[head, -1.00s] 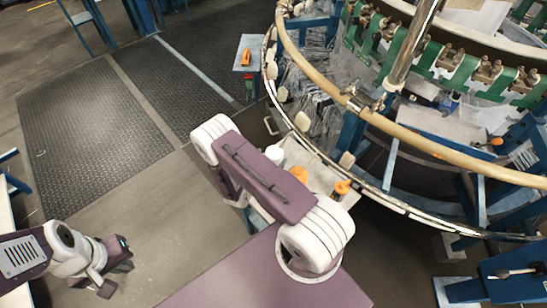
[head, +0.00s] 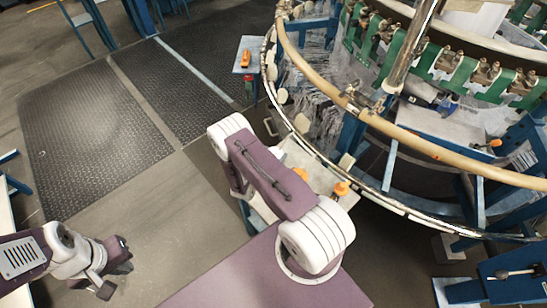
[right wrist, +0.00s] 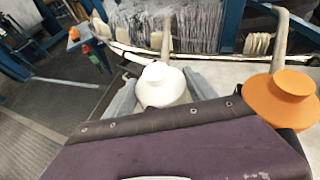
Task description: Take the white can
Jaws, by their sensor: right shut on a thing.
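The white can (right wrist: 163,86) shows in the right wrist view as a rounded white body with a narrower top. My right gripper (right wrist: 161,92) has its two grey fingers on either side of it and is shut on it. My left gripper (head: 117,272) is low at the left in the head view, over the floor and away from the can. Its fingers are too unclear to tell whether they are open or shut.
The loom's curved rail (head: 310,150) runs just behind. A blue stand (head: 246,60) holds an orange object.

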